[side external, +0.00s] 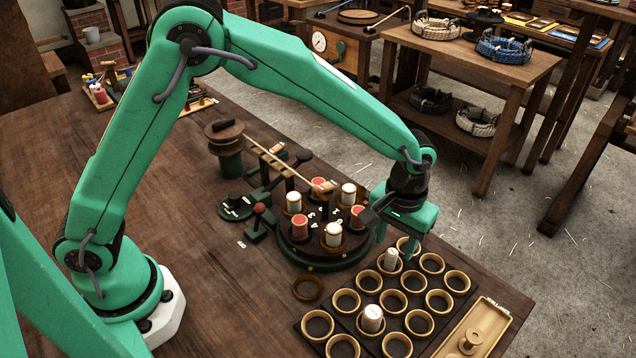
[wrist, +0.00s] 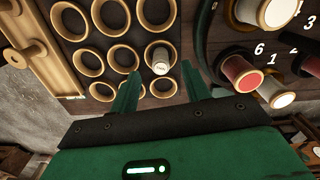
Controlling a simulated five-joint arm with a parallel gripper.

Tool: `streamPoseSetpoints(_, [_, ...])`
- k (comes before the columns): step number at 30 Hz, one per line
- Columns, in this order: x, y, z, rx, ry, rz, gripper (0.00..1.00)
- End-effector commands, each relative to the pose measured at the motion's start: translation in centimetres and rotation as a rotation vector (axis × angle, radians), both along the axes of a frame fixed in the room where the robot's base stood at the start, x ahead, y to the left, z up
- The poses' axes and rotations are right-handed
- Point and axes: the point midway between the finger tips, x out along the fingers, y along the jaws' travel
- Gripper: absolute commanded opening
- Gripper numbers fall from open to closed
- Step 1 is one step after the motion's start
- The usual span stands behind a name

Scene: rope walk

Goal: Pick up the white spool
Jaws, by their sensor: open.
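In the side view several white spools show: some stand on a dark numbered turntable (side external: 312,262), including one at its front (side external: 333,234). Two more stand in the ringed rack (side external: 390,300), one near the back (side external: 391,259) and one nearer the front (side external: 372,318). My gripper (side external: 408,228) is above the back of the rack, beside the turntable. In the wrist view my gripper (wrist: 160,82) is open and empty. A white rack spool (wrist: 160,62) appears between its fingertips in the picture; I cannot tell the height gap.
Red spools (side external: 300,227) stand among the white ones on the turntable. A wooden stick (side external: 275,163) and a red-knobbed lever (side external: 259,209) are near it. A loose ring (side external: 308,288) lies on the table. A wooden tray (side external: 508,316) lies right of the rack. The table's left front is clear.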

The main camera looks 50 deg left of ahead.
Motion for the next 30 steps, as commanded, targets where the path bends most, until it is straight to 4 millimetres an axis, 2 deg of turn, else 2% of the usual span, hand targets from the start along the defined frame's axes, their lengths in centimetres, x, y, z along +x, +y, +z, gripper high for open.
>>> streamPoseSetpoints(3, [0.0,0.2,-1.6,0.002,0.002,0.0,0.47])
streamPoseSetpoints(9, [0.1,0.1,-3.4,0.001,0.001,0.0,0.47])
streamPoseSetpoints(26, [0.1,0.1,-3.6,0.0,0.0,0.0,0.47])
streamPoseSetpoints(30, [0.1,0.1,-3.6,0.0,0.0,0.0,0.21])
